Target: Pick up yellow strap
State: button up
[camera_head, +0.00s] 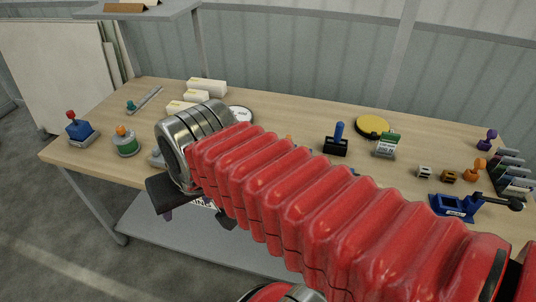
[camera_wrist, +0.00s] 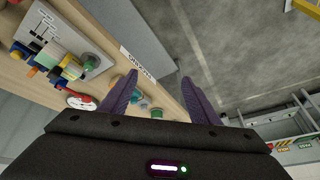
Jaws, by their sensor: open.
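A round, flat yellow thing (camera_head: 373,125) with a dark rim lies at the back of the workbench (camera_head: 300,118), right of centre in the head view. It may be the yellow strap coiled up; I cannot tell for sure. I cannot make it out in the wrist view. My gripper (camera_wrist: 160,77) is open, its two purple fingers spread with nothing held between them. In the head view my gripper is mostly hidden behind my red arm, near the bench's front edge, well left of the yellow thing.
A blue-handled black block (camera_head: 336,146) and a green-and-white item (camera_head: 386,144) stand near the yellow thing. White boxes (camera_head: 207,87) stand at back left. A red-knobbed blue device (camera_head: 79,129) is at far left. A blue vise-like tool (camera_head: 455,205) is at right.

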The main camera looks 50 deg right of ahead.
jog(key=o, duration=0.6)
jog(key=w+d+r+m+g, duration=0.1)
jog(key=w+d+m, duration=0.3)
jog(key=d+m, duration=0.3)
jog(key=shift+w+d+m, duration=0.25)
jog(key=shift+d+m, duration=0.05)
jog(key=shift+m, duration=0.2)
jog(key=shift+o, duration=0.6)
jog(key=w+d+m, duration=0.2)
jog(key=d+m, duration=0.5)
jog(key=d, duration=0.2)
jog(key=shift+w+d+m+g+y, duration=0.3)
jog(key=shift+w+g+y, duration=0.1)
jog(key=s+d+f+m, duration=0.1)
jog(key=d+f+m, duration=0.1)
jog(key=d+m, duration=0.4)
jog(key=s+d+f+m+y, duration=0.1)
jog(key=d+m, duration=0.5)
jog(key=d, duration=0.7)
jog(key=shift+d+f+t, duration=0.15)
jog(key=shift+f+t, duration=0.15)
jog(key=shift+f, duration=0.05)
jog(key=shift+x, duration=4.3)
